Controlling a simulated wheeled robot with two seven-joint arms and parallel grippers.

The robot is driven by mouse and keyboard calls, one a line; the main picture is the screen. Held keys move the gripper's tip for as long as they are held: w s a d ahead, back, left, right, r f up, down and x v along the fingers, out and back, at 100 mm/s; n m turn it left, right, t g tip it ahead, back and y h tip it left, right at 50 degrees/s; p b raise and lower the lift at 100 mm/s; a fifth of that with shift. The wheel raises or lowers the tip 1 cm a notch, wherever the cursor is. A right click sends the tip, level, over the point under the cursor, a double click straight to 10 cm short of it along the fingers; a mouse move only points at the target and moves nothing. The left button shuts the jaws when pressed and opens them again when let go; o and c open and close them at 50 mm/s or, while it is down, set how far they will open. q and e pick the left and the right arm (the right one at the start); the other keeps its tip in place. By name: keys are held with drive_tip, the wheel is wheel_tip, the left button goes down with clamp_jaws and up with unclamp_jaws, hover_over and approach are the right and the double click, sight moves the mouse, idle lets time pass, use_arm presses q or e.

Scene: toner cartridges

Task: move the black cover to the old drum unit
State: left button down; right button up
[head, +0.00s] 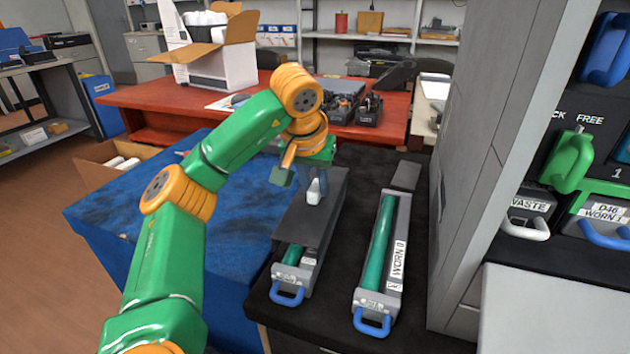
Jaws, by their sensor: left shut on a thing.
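The black cover (303,228) is a long dark box shape. It lies lengthwise over the left drum unit (290,273), whose near end shows a green drum, a grey end and a blue handle. My left gripper (315,190) is shut on the cover, at a pale grip on its top. Whether the cover rests on the unit or is slightly raised, I cannot tell. The old drum unit (398,250), labelled "WORN 0", lies to the right with its green drum bare and a blue handle at its near end. My right gripper is not in view.
Both units lie on a black mat (345,285). A grey cabinet (485,150) stands close on the right. A blue-topped surface (130,215) is at left and an open carton (100,165) behind it. A red table (150,105) stands further back.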

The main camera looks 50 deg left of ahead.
sight(315, 201)
use_arm(q)
drive_tip(key=shift+f, duration=0.15)
drive_tip(key=shift+f+b, duration=0.85)
drive_tip(key=shift+f, duration=0.3)
drive_tip(key=shift+f+b, duration=0.4)
drive_tip(key=shift+f, duration=0.4)
drive_tip(key=c, duration=0.6)
unclamp_jaws()
